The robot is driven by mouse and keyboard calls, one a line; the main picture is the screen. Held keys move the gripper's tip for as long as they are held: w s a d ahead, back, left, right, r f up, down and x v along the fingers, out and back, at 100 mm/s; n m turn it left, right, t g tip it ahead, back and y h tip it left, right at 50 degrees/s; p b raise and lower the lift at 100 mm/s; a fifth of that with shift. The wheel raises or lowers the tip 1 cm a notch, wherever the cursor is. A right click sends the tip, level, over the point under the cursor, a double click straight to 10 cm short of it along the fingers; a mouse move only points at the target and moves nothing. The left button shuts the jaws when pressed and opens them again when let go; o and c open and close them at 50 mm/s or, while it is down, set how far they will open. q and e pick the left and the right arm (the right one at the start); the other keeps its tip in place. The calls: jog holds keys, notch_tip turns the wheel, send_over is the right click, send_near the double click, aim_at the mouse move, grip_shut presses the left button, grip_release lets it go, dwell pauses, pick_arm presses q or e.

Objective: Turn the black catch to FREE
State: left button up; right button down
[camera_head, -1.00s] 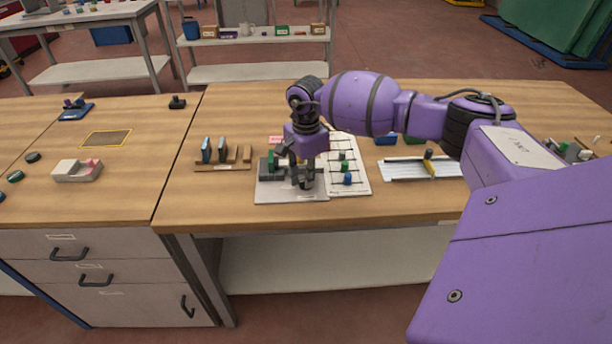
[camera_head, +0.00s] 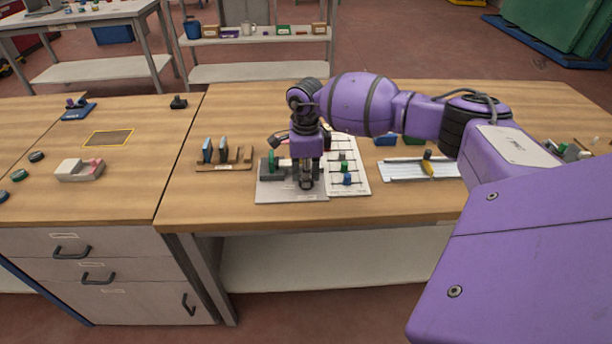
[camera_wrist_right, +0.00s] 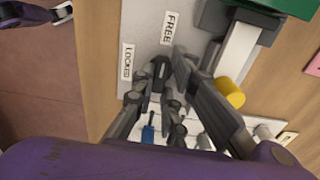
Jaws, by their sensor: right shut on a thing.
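My right gripper (camera_head: 306,184) points down over the front of a grey plate (camera_head: 268,192) on the wooden bench. In the right wrist view its fingers (camera_wrist_right: 168,72) are closed together just beside the FREE label (camera_wrist_right: 170,27). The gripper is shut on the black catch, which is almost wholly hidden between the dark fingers. I cannot tell exactly which way the catch points.
A green wheel (camera_head: 273,162) on a dark block stands at the plate's back left. A white board with colored knobs (camera_head: 357,182) lies right of the plate. A wooden rack (camera_head: 228,166) stands to the left.

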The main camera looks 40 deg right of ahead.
jog(key=shift+d+r, duration=0.1)
jog(key=c, duration=1.8)
grip_release()
jog(key=shift+o, duration=0.2)
notch_tip(320, 180, up, 12)
